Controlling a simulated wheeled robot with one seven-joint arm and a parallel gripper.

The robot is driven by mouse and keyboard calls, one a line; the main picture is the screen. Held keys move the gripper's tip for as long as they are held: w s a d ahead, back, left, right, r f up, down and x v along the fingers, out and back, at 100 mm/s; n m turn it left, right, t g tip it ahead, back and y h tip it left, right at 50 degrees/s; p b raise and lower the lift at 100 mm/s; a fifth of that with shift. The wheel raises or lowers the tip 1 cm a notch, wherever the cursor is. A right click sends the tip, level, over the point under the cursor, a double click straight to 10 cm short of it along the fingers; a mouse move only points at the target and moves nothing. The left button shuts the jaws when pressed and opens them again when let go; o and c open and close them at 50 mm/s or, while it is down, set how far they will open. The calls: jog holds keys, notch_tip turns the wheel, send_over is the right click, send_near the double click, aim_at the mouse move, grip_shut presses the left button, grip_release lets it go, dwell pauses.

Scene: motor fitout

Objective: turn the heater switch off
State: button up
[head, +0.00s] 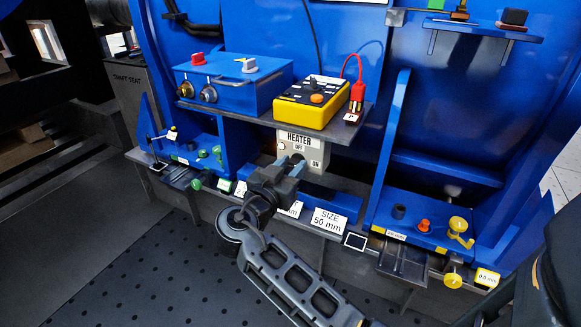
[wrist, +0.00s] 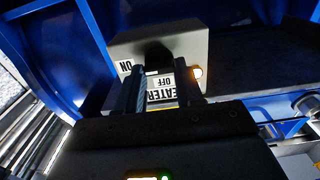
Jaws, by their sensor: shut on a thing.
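The heater box (head: 320,152) is a pale grey box under the middle shelf in the head view, labelled HEATER, OFF and ON. It also shows in the wrist view (wrist: 182,45), with its labels upside down. A small lamp (wrist: 197,73) beside the HEATER label glows warm. My gripper (head: 294,160) is at the front of the box, its fingers pointing at the panel between the OFF and ON labels.
A yellow meter (head: 312,98) with a red lead and a blue box (head: 232,85) with knobs stand on the shelf (head: 345,127) just above. A SIZE 50 mm card (head: 328,221) is below right. Blue fixtures stand on both sides.

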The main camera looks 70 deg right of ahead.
jog(key=shift+n, duration=0.3)
jog(key=n+p, duration=0.2)
jog(key=n, duration=0.1)
jog(key=shift+r+n, duration=0.15)
jog(key=shift+n, duration=0.15)
jog(key=n+p, duration=0.4)
jog(key=n, duration=0.1)
jog(key=shift+w, duration=0.15)
jog(key=n+p, duration=0.4)
jog(key=n, duration=0.1)
jog(key=shift+n, duration=0.3)
jog(key=shift+w+f+n+p, duration=0.1)
jog(key=shift+f+n+p, duration=0.05)
jog(key=shift+n+p, duration=0.55)
jog(key=shift+f+n+p, duration=0.15)
jog(key=shift+n+p, duration=0.35)
jog(key=shift+n, duration=0.3)
jog(key=shift+f, duration=0.1)
jog(key=o, duration=1)
jog(key=shift+o, duration=0.2)
